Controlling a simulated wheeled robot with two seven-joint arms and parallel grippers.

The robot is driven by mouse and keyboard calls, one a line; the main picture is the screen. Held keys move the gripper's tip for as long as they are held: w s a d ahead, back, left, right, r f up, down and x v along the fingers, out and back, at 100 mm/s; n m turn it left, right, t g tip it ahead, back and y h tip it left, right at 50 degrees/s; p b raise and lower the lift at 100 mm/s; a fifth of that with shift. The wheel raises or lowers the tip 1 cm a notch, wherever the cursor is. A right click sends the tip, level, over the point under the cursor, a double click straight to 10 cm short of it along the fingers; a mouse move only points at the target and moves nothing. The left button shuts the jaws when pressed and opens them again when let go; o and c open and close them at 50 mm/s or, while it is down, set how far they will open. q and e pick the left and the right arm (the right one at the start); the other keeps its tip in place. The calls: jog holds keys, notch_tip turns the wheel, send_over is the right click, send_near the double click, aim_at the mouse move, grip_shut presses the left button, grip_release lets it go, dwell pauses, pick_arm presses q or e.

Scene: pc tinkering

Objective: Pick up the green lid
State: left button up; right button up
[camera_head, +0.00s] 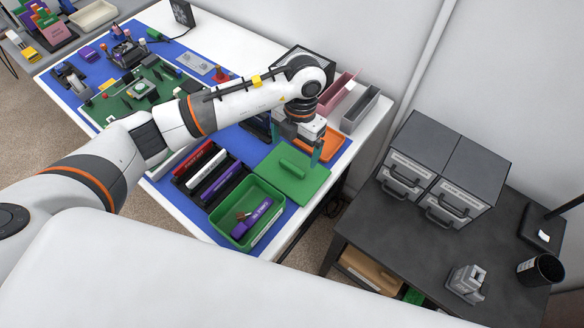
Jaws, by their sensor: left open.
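The green lid (310,188) lies flat near the right end of the white table, with a raised handle bar (293,167) across its middle. My left gripper (295,146) hangs from the arm that reaches in from the left. Its fingers are spread, with nothing between them. It is over the far part of the lid, just beyond the handle in the picture; I cannot tell the exact gap. My right gripper is not in view.
A green open box (278,217) with a purple item stands in front of the lid. Black trays (201,168) with markers are to its left. An orange tray (332,146), a pink bin (337,95) and a grey bin (361,108) lie behind. A dark side table (390,245) with drawers is right.

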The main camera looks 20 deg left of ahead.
aim_at(292, 166)
pick_arm(q)
jog(key=shift+f, duration=0.7)
jog(key=f, duration=0.2)
jog(key=s+f+p, duration=0.1)
jog(key=f, duration=0.1)
jog(key=shift+s+a+f, duration=0.1)
jog(key=shift+s, duration=0.05)
jog(key=shift+f, duration=0.2)
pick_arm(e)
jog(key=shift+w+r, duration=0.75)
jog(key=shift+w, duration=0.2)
pick_arm(q)
jog(key=shift+c, duration=0.9)
jog(key=c, duration=1.1)
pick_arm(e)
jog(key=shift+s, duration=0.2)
